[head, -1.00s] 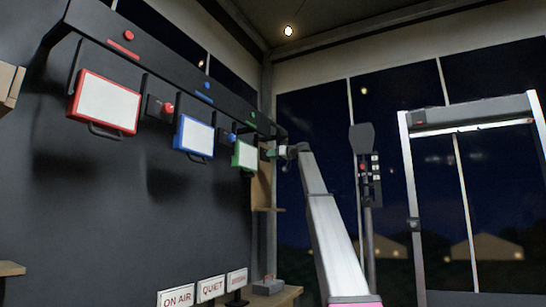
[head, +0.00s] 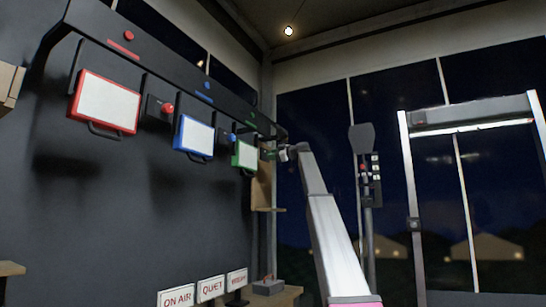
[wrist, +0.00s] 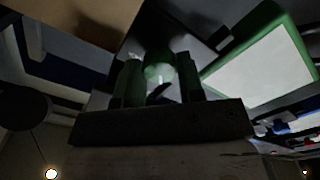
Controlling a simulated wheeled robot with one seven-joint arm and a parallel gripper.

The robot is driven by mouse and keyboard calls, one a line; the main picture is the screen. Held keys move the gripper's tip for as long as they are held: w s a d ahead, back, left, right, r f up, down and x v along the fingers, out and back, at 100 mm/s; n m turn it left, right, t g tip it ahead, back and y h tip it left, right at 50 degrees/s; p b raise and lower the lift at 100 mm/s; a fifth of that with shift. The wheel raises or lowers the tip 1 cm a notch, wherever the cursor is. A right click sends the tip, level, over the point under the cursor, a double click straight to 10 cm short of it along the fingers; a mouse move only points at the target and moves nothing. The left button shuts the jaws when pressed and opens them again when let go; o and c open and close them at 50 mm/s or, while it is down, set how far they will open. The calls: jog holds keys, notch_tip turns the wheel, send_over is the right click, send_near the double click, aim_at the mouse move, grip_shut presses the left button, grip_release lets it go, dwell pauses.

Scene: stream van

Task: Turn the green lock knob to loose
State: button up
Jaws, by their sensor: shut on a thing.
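The green lock knob (wrist: 158,72) shows in the wrist view between the two fingers of my gripper (wrist: 158,80). The fingers are shut on it, one on each side. The green-framed light panel (wrist: 262,68) is beside the knob in the wrist view. In the head view the green panel (head: 244,155) hangs at the right end of the row, and my gripper (head: 269,154) is just right of it. The knob is too small and covered to make out in the head view. Its lock marking cannot be read.
A red panel (head: 104,101) and a blue panel (head: 194,137) hang to the left under a dark rail (head: 170,72). A red knob (head: 167,109) sits between them. A wooden shelf piece (head: 262,188) is below my gripper. A stand (head: 366,190) is to the right.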

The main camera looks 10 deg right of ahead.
jog(key=shift+n, duration=0.6)
jog(key=o, duration=0.9)
jog(key=shift+d, duration=0.1)
jog(key=v, duration=1)
jog(key=shift+s+d, duration=0.25)
